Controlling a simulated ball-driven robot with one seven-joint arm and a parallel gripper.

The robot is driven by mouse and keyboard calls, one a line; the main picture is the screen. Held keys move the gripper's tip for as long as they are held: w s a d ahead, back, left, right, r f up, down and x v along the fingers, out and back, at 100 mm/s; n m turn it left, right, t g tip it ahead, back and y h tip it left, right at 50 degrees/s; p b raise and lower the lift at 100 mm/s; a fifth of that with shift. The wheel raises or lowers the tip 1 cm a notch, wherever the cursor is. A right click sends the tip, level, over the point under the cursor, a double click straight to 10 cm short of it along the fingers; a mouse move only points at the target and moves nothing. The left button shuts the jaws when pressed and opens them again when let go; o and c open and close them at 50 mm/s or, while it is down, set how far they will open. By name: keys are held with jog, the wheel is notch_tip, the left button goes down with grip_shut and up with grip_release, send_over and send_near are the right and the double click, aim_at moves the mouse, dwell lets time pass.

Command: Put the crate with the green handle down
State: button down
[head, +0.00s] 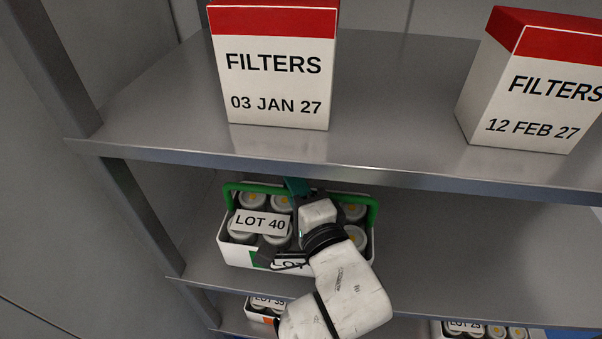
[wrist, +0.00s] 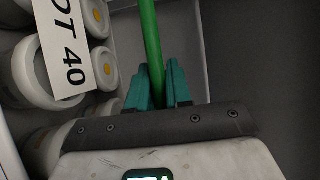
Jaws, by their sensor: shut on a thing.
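The crate (head: 236,255) with the green handle (head: 372,213) is a white carrier holding several white tubs with yellow-dotted lids. It is at the middle shelf level in the head view, below the upper shelf's edge. A "LOT 40" tag (head: 261,222) is at its front left, and it also shows in the wrist view (wrist: 66,50). My gripper (head: 297,186) has its teal fingers on the handle bar. In the wrist view the fingers (wrist: 157,88) are shut around the green bar (wrist: 150,40). My arm hides the crate's front right. I cannot tell whether its base touches the shelf.
The upper shelf (head: 400,110) is close above the crate and holds two filter boxes (head: 275,75) (head: 540,95). The middle shelf (head: 480,250) is clear to the right. Other crates (head: 258,313) (head: 470,329) stand lower down. A shelf post (head: 140,215) is at left.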

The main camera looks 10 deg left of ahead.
jog(key=shift+f, duration=2.7)
jog(key=shift+f+b, duration=0.15)
jog(key=shift+b, duration=0.15)
jog(key=c, duration=1.4)
grip_release()
jog(key=shift+f, duration=0.25)
jog(key=shift+c, duration=0.2)
jog(key=o, duration=0.4)
jog(key=shift+s+r, duration=0.15)
jog(key=b+v, duration=0.1)
jog(key=v, duration=1.1)
